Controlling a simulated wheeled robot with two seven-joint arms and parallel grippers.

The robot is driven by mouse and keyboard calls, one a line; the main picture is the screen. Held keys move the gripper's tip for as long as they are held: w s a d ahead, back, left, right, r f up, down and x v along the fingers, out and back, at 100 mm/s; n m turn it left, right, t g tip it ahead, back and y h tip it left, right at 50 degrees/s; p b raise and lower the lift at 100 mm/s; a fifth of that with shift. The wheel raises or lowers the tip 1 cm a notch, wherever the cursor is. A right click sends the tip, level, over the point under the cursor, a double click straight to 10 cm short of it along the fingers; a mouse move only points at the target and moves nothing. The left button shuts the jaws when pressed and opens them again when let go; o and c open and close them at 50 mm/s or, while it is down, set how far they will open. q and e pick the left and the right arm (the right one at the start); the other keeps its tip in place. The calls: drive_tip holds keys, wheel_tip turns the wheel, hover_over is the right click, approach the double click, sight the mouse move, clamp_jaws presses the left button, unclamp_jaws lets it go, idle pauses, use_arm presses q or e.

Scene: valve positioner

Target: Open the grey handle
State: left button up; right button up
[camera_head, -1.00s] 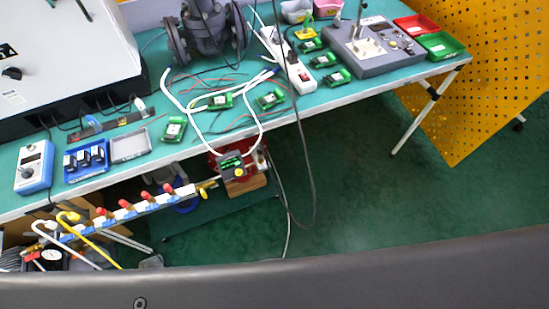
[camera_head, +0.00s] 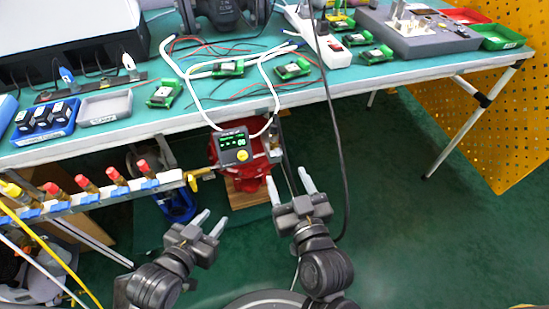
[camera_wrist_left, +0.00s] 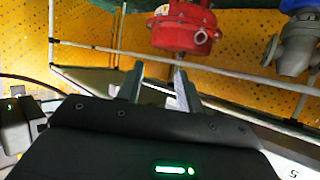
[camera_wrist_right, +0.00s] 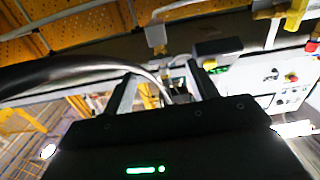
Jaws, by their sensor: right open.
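I cannot clearly make out a grey handle in any view. The positioner (camera_head: 234,146), a dark box with a small green display and a yellow knob, sits in front of a red actuator (camera_head: 258,167) below the table edge. The red body (camera_wrist_left: 183,30) shows in the left wrist view, beyond the fingers. My left gripper (camera_head: 212,219) is open and empty, below and left of the positioner. My right gripper (camera_head: 289,182) is open and empty, below and right of it. Neither touches anything that I can see.
The green table (camera_head: 430,70) carries circuit boards and cables. A pipe rail (camera_head: 95,197) with several red-topped taps (camera_head: 115,177) runs at the left. A black cable (camera_head: 332,110) hangs near my right gripper. Green floor (camera_head: 420,230) is open at the right.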

sight(279, 156)
drive_tip(key=b+x, duration=0.1)
drive_tip(key=x, duration=0.5)
drive_tip(key=b+x, duration=0.1)
drive_tip(key=x, duration=0.2)
drive_tip(key=shift+w+r+b, duration=0.25)
drive_tip(key=shift+r+b, duration=0.1)
drive_tip(key=shift+r, duration=0.05)
use_arm(q)
drive_tip(key=s+d+r+m+t+h, duration=0.1)
drive_tip(key=d+r+t+h, duration=0.4)
drive_tip(key=r, duration=0.5)
drive_tip(key=shift+d+r+m+h, duration=0.25)
drive_tip(key=shift+r+m+h, duration=0.1)
drive_tip(key=shift+m+h, duration=0.2)
use_arm(e)
drive_tip(key=shift+w+a, duration=0.2)
drive_tip(key=shift+w, duration=0.25)
